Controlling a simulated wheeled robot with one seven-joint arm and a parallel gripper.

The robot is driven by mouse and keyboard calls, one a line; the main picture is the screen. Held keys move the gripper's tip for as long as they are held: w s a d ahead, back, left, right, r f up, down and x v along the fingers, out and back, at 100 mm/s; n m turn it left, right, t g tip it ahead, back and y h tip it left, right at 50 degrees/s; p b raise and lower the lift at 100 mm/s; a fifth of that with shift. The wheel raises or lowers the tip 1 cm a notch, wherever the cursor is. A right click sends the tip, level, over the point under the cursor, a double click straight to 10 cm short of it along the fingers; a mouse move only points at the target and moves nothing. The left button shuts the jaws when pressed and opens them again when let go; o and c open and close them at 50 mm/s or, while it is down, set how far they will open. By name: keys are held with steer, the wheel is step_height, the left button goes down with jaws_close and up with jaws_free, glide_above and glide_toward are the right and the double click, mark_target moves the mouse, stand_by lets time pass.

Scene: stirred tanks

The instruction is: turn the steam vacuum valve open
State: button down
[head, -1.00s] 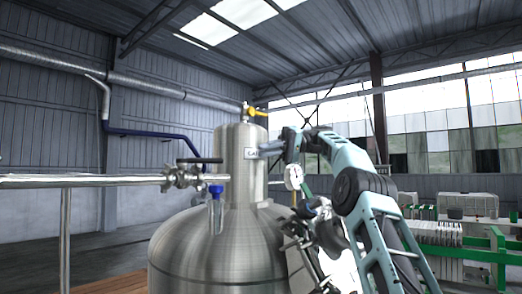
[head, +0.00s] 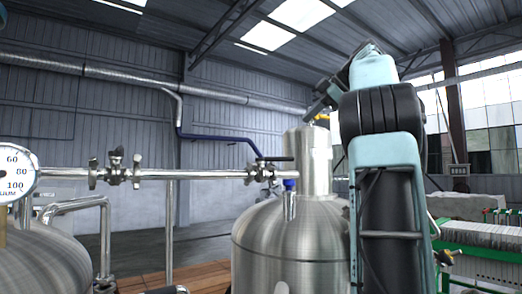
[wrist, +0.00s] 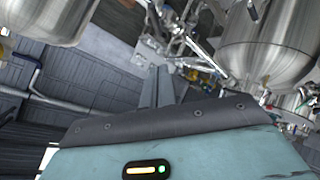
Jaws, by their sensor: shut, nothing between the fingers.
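No label reading steam vacuum is legible, so I cannot tell which valve bears that name. A valve with a dark lever (head: 268,168) sits on the horizontal pipe left of the steel tank's neck. A small yellow-handled valve (head: 323,118) shows at the top of that neck, partly behind my arm. Another valve (head: 115,169) is farther left on the pipe. My gripper (head: 311,113) is up by the top of the neck in the head view; contact cannot be told. In the wrist view its fingers (wrist: 157,86) are together with nothing between them.
The steel tank (head: 285,240) stands in front, with a second tank (head: 40,265) at left. A round gauge (head: 15,172) and the horizontal pipe (head: 205,174) lie between. A green-framed filter press (head: 480,262) is at right. The wrist view shows tanks (wrist: 268,45) and cluttered piping.

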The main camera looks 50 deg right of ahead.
steer(key=p, duration=0.1)
glide_toward(278, 159)
steer(key=w+a+r, duration=0.1)
steer(key=w+a, duration=0.1)
steer(key=w, duration=0.2)
steer(key=shift+w+d+f+p, duration=0.2)
steer(key=shift+d+f+p, duration=0.3)
steer(key=shift+f, duration=0.4)
steer(key=shift+w+d+f+p, duration=0.25)
steer(key=shift+d+f, duration=0.4)
steer(key=shift+f, duration=0.3)
